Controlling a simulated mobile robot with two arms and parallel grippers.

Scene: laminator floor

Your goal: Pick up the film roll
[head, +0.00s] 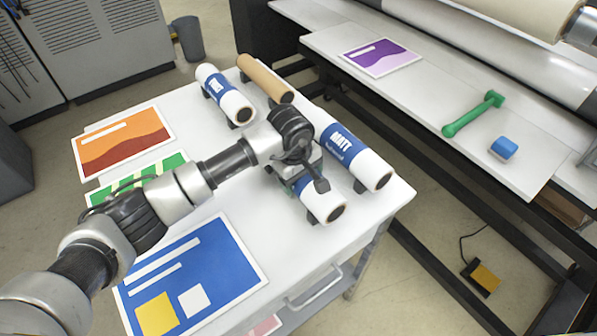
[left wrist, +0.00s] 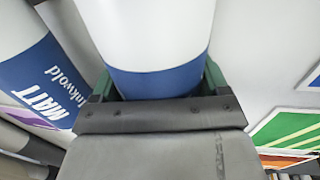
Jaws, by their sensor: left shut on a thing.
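A white film roll with a blue band (head: 325,205) lies near the front right of the white cart top, partly hidden under my left arm. My left gripper (head: 300,180) is above it and shut on it. In the left wrist view the roll (left wrist: 148,40) fills the space between the two green-edged fingers. I cannot tell whether the roll is clear of its dark supports. My right gripper is not in view.
A roll marked MATT (head: 358,160) lies close beside the held one. Another white-and-blue roll (head: 225,95) and a brown tube (head: 264,79) lie farther back. Printed sheets, including a blue one (head: 190,275), cover the cart's left. The laminator table (head: 420,85) stands right.

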